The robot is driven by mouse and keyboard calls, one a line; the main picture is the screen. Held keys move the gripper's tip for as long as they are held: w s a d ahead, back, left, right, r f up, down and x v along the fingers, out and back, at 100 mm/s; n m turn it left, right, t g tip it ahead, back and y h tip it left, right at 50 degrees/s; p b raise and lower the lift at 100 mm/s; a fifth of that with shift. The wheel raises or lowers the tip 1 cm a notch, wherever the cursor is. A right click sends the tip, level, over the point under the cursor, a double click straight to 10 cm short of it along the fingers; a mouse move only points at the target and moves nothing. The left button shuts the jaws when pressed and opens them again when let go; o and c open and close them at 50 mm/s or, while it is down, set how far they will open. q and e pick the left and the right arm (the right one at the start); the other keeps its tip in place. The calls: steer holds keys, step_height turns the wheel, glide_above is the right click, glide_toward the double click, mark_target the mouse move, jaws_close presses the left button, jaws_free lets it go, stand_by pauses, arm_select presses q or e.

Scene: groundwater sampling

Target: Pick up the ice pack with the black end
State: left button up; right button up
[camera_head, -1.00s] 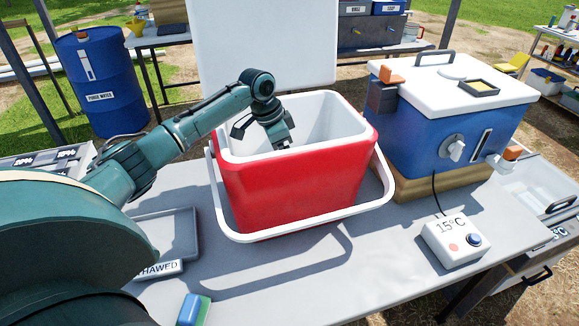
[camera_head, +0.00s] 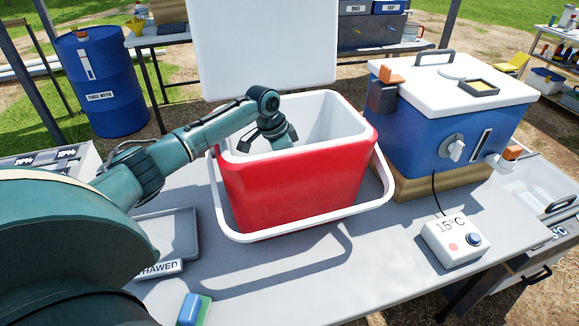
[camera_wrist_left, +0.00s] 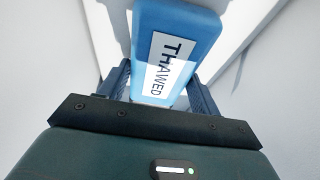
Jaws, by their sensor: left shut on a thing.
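My left gripper (camera_head: 277,136) reaches down into the red cooler (camera_head: 295,185), and its fingertips are hidden behind the cooler's near wall in the head view. In the left wrist view the gripper (camera_wrist_left: 160,82) is shut on a blue ice pack (camera_wrist_left: 192,28) with a white label reading THAWED. The pack stands between the two dark fingers, against the white inside of the cooler. No black end shows on the visible part of the pack; its lower part is hidden by the gripper. My right gripper is not in view.
A grey tray (camera_head: 183,226) marked THAWED lies left of the cooler. A blue-and-green block (camera_head: 193,310) lies at the front edge. A blue cooler with a white lid (camera_head: 440,130) and a 15°C box (camera_head: 454,242) stand at right. The table front centre is clear.

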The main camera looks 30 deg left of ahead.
arm_select(q)
steer(key=c, duration=0.4)
steer(key=shift+r, duration=0.15)
